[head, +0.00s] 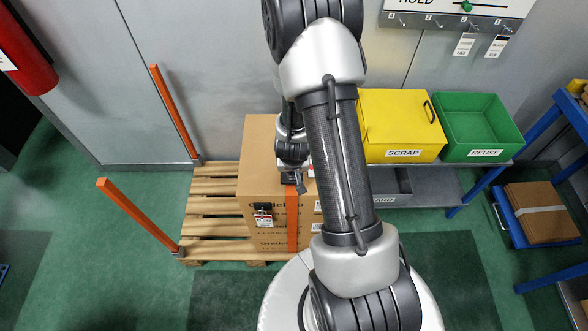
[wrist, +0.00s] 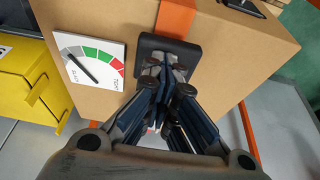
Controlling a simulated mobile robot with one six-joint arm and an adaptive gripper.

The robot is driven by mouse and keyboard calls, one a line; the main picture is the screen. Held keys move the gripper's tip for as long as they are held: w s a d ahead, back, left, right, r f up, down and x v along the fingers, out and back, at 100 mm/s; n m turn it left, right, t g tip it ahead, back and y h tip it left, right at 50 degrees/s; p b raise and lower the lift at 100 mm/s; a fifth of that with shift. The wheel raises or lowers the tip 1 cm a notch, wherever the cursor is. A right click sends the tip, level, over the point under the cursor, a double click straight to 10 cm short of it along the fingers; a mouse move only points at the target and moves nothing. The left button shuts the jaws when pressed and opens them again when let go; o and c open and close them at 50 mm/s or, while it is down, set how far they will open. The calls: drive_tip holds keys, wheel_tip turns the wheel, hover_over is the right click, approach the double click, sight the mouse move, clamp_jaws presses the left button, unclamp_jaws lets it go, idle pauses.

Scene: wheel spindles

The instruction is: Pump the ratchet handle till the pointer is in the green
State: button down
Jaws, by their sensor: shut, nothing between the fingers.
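A cardboard box (head: 258,150) stands on a wooden pallet with an orange strap (head: 292,222) over it. In the wrist view the strap (wrist: 176,18) runs into a dark ratchet body (wrist: 190,52) on the box. My gripper (wrist: 167,62) is shut, its fingertips over the ratchet; whether they touch it I cannot tell. No handle shows clearly; the fingers may hide it. A white gauge (wrist: 90,58) beside the ratchet has grey, green and red bands. Its black pointer (wrist: 83,68) points into the grey band, short of the green. In the head view my gripper (head: 300,186) is at the box top.
Orange posts (head: 175,112) rise at the left of the pallet (head: 212,205). A yellow SCRAP bin (head: 400,120) and a green REUSE bin (head: 480,125) stand on a grey bench right of the box. A blue rack (head: 545,125) is at far right. Green floor is clear at front left.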

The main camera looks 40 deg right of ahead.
drive_tip(key=shift+f, duration=0.15)
idle(0.4)
drive_tip(key=shift+r+p, duration=0.55)
drive_tip(key=shift+r, duration=0.1)
drive_tip(key=p+v, duration=0.1)
drive_tip(key=v, duration=0.1)
drive_tip(key=p+v, duration=0.2)
drive_tip(key=shift+w+d+r, duration=0.1)
drive_tip(key=shift+w+r, duration=0.05)
drive_tip(key=shift+w, duration=0.05)
drive_tip(key=s+a+r+p, duration=0.2)
drive_tip(key=s+a+r, duration=0.1)
drive_tip(key=r, duration=0.3)
drive_tip(key=shift+s+r+p, duration=0.4)
drive_tip(key=shift+s, duration=0.4)
